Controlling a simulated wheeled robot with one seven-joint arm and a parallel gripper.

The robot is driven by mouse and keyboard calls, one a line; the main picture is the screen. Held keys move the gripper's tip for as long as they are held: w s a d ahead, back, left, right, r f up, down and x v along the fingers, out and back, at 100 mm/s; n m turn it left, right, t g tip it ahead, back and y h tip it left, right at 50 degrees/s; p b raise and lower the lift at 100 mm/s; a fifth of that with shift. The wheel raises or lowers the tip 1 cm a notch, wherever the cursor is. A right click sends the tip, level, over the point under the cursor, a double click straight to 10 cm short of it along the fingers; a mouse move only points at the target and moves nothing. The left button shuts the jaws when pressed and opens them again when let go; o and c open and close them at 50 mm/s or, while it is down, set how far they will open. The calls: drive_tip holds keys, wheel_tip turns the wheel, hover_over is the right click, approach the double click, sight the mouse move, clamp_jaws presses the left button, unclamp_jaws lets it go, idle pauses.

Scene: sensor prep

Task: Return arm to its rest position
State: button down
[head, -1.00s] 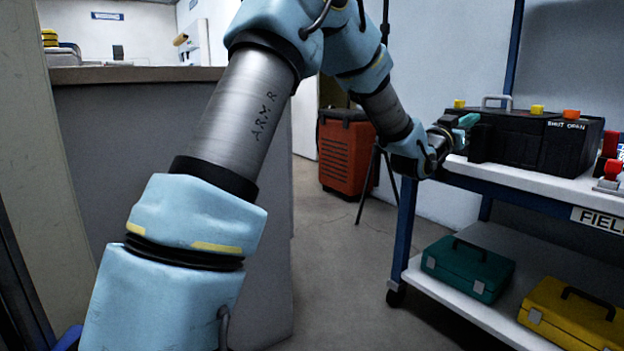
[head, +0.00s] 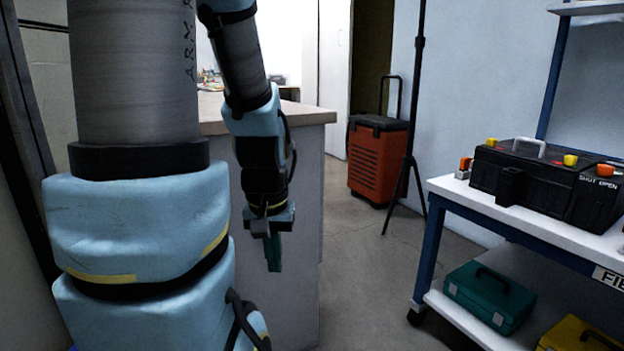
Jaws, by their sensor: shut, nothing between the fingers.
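My arm stands at the left of the head view, its forearm bent over and hanging down. My gripper (head: 273,255) is at the arm's lower end, pointing down in front of the grey counter's side. Its green fingers are together with nothing between them. It is well apart from the cart at the right. The black case (head: 540,180) with a pale handle and coloured knobs sits on the cart's top shelf.
The blue-framed cart (head: 440,188) carries a green toolbox (head: 489,296) and a yellow toolbox (head: 578,335) below. A red wheeled case (head: 378,165) and a black tripod stand (head: 411,130) are behind. The grey counter (head: 306,220) is close behind my gripper. Floor between counter and cart is clear.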

wheel_tip(320, 180, up, 37)
drive_tip(key=p, duration=3.5)
drive_tip(key=shift+w+d+r, duration=0.15)
drive_tip(key=shift+w, duration=0.2)
